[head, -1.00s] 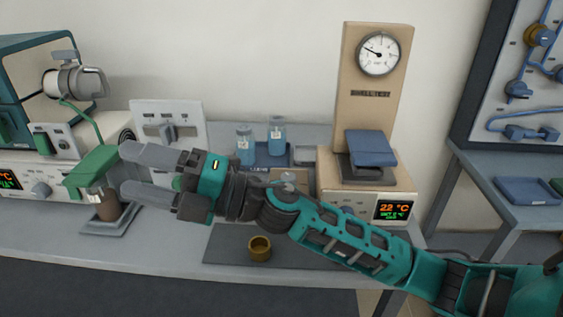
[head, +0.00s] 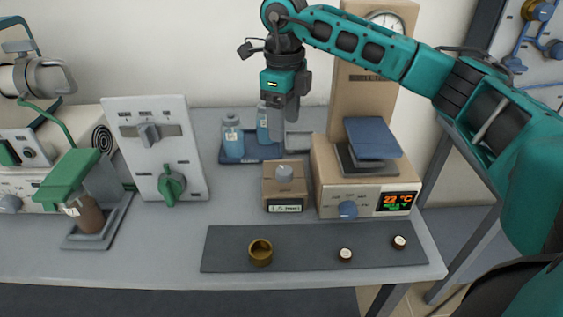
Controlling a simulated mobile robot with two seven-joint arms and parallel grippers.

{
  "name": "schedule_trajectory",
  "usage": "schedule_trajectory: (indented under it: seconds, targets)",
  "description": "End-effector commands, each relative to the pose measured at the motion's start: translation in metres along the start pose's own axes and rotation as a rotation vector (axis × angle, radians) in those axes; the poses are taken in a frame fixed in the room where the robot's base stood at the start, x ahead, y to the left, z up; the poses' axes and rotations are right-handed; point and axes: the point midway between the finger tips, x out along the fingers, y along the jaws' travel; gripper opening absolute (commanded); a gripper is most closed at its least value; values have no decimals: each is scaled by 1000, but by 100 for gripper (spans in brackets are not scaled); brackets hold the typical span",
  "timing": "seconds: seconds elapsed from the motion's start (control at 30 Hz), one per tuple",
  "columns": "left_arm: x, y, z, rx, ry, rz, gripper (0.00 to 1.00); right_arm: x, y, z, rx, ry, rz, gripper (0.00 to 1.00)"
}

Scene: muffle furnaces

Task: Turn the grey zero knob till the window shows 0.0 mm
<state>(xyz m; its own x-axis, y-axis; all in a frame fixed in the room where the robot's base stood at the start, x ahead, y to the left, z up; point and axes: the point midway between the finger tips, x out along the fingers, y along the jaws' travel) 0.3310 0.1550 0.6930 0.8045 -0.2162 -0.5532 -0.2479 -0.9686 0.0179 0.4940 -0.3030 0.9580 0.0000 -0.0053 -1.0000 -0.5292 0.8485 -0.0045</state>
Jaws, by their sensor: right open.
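The grey zero knob (head: 284,173) stands on top of a small brown box (head: 284,188). The box's front window (head: 285,208) is small and blurred; its reading looks like 1.5, and any sign before it cannot be made out. My right gripper (head: 290,138) points down, its fingers above and behind the knob in the picture, apart from it. It is open and holds nothing. One finger largely covers the other from this angle. My left gripper is out of view.
A tan furnace (head: 330,190) with a blue knob stands close on the right. A grey panel (head: 190,170) with a green knob stands left. A dark mat (head: 225,250) in front holds a brass cup (head: 260,254) and two small round pieces.

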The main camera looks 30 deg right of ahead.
Motion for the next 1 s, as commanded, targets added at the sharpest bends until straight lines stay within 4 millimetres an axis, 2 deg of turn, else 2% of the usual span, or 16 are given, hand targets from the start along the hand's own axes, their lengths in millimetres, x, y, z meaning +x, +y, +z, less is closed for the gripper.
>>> schedule_trajectory:
  seconds: [0.27,0.5,0.7,1.0]
  targets:
    - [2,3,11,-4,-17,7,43,59,2,-1,-2,4,5,65]
    - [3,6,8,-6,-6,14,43,101,2,0,-3,1,5,65]
    - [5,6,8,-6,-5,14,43,117,2,1,-3,-2,4,65]
    - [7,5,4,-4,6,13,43,119,2,1,-4,-3,4,65]
